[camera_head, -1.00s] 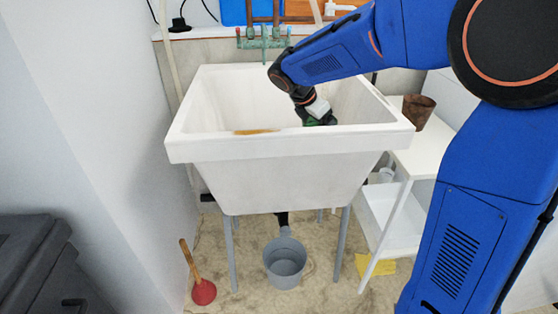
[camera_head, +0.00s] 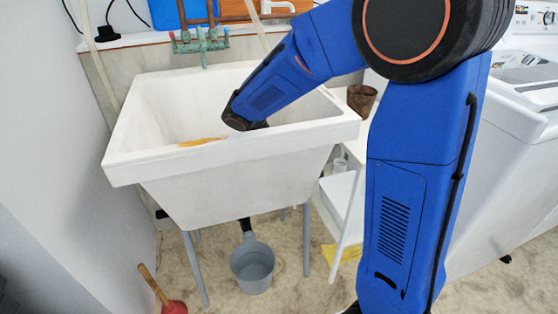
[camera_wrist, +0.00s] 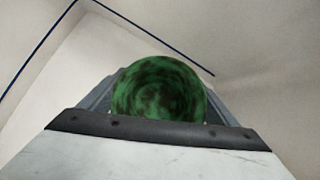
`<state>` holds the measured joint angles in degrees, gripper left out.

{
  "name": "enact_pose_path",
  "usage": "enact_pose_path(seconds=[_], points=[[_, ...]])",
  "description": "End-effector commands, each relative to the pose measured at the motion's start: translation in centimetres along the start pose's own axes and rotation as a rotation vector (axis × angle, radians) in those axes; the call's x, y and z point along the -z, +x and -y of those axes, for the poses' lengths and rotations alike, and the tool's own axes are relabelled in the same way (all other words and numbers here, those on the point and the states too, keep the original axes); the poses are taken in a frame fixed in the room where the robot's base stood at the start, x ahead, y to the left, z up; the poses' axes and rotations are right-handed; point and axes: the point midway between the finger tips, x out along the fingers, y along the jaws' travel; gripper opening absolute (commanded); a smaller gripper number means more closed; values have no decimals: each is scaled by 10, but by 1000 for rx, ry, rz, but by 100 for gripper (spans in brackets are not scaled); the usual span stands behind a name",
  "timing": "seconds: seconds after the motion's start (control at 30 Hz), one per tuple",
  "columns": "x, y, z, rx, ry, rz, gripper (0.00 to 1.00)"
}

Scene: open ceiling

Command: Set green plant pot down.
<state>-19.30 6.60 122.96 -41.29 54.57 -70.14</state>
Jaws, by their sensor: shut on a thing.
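The green plant pot (camera_wrist: 158,90), round with dark mottling, shows in the wrist view. My gripper (camera_wrist: 155,128) is shut on it, with the grey finger parts at its sides. In the head view my arm reaches over the front rim of the white sink (camera_head: 235,155) and down into the basin. The gripper and the pot are hidden there behind the rim. Pale basin walls surround the pot in the wrist view. I cannot tell whether the pot touches the sink bottom.
A yellow-brown patch (camera_head: 203,141) shows at the sink's front rim. Green taps (camera_head: 200,42) are behind the basin. A brown pot (camera_head: 362,99) stands on the white shelf to the right. A grey bucket (camera_head: 252,268) and a plunger (camera_head: 165,295) are on the floor.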

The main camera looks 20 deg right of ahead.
Motion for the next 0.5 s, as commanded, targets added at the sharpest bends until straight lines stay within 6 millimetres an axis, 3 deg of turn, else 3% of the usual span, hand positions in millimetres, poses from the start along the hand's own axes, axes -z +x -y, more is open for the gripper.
enact_pose_path(seconds=[0.17, 0.5], points=[[12, 18, 0, 2, -1, -1, 61], [13, 21, 0, 1, -1, 0, 61]])
